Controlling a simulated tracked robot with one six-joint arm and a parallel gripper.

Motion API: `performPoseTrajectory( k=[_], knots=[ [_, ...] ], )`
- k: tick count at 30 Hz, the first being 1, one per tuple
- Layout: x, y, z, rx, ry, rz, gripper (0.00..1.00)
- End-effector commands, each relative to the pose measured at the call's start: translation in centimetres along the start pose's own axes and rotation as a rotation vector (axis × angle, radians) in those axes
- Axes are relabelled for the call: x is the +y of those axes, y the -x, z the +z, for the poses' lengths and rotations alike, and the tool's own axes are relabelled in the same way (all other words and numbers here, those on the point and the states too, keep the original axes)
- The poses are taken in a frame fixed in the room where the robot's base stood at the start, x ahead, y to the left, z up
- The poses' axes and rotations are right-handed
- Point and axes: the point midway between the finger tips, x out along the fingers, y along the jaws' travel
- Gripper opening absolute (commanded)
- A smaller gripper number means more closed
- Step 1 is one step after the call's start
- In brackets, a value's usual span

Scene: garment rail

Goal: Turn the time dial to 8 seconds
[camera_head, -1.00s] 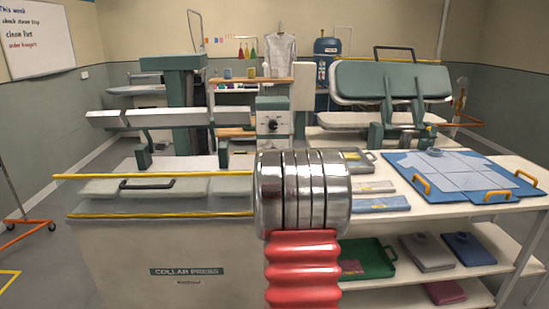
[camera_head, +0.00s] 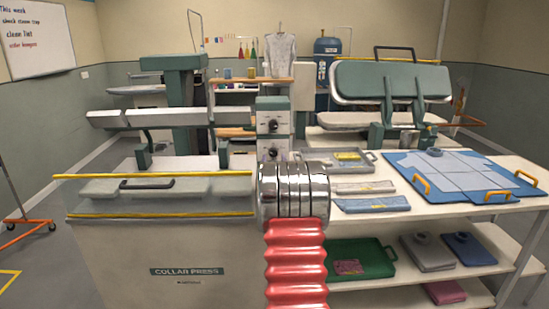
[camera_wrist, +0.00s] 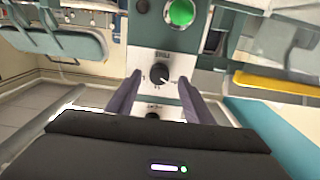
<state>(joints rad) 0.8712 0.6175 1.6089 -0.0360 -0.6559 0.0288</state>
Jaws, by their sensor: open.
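The control box (camera_head: 273,103) of the collar press has a pale panel with two black dials. The upper dial (camera_head: 273,125) and lower dial (camera_head: 272,153) both show above my arm. In the wrist view, the upper dial (camera_wrist: 160,75) has a light pointer mark tilted to the lower right. My gripper (camera_wrist: 159,77) is open, with one finger on each side of the upper dial in the picture. I see no contact. The lower dial (camera_wrist: 152,115) is partly hidden by my gripper's body.
A green button (camera_wrist: 181,12) sits above the dials. The press's long pale arm (camera_head: 165,116) lies left of the box. A grey tray (camera_head: 362,170) and a blue board (camera_head: 478,192) with folded cloth lie on the right table. A yellow bar (camera_wrist: 270,83) is at right.

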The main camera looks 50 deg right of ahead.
Motion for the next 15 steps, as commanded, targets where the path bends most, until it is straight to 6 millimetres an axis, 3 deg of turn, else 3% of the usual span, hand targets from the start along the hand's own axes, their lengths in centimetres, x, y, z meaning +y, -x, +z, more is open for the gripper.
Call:
performPoseTrajectory(
  k=[6, 15],
  knots=[
    [0.0, -2.1, 0.1, -0.001, 0.0, 0.0, 0.47],
    [0.0, -2.8, 0.0, 0.0, 0.0, 0.0, 0.47]
  ],
)
